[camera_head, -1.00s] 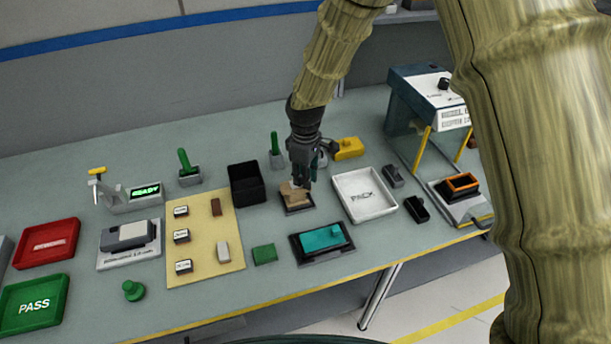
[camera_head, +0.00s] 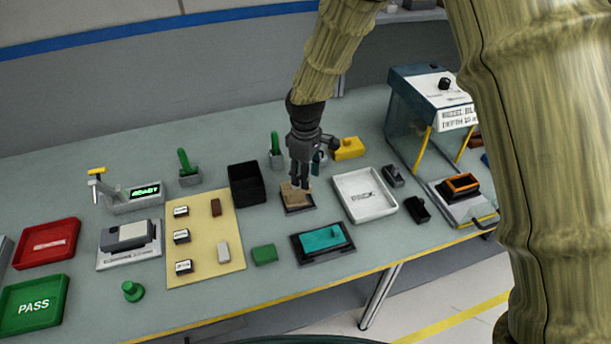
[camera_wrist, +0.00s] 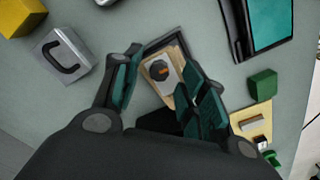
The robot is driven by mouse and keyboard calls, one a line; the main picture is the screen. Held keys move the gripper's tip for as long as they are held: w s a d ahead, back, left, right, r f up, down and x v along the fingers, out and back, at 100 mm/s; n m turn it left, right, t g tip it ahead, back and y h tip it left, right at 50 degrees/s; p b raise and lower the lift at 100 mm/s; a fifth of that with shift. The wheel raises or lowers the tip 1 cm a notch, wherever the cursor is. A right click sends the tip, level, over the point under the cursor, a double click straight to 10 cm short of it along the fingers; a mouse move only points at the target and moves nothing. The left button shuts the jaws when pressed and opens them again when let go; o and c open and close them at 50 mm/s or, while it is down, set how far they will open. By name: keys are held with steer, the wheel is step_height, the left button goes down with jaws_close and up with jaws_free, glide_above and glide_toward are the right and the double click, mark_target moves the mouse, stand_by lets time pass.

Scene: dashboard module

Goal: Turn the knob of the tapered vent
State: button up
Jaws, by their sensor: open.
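The tapered vent is a tan, wedge-like piece (camera_head: 291,194) in a small dark tray (camera_head: 306,209) near the middle of the bench. In the wrist view the vent's tan body (camera_wrist: 168,101) shows with a pale plate and a dark knob (camera_wrist: 158,70) with an orange mark. My gripper (camera_head: 300,187) points down over the vent. In the wrist view my gripper (camera_wrist: 161,63) is open, one dark green finger on each side of the knob. Whether a finger touches the knob or vent is unclear.
A black bin (camera_head: 247,183) stands left of the vent and a white PACK tray (camera_head: 351,209) right of it. A teal part in a dark tray (camera_head: 322,243) lies in front. A yellow block (camera_head: 348,148) and a grey handled block (camera_wrist: 62,54) are near.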

step_height(320, 180, up, 11)
steer(key=shift+f, duration=0.15)
stand_by(0.6)
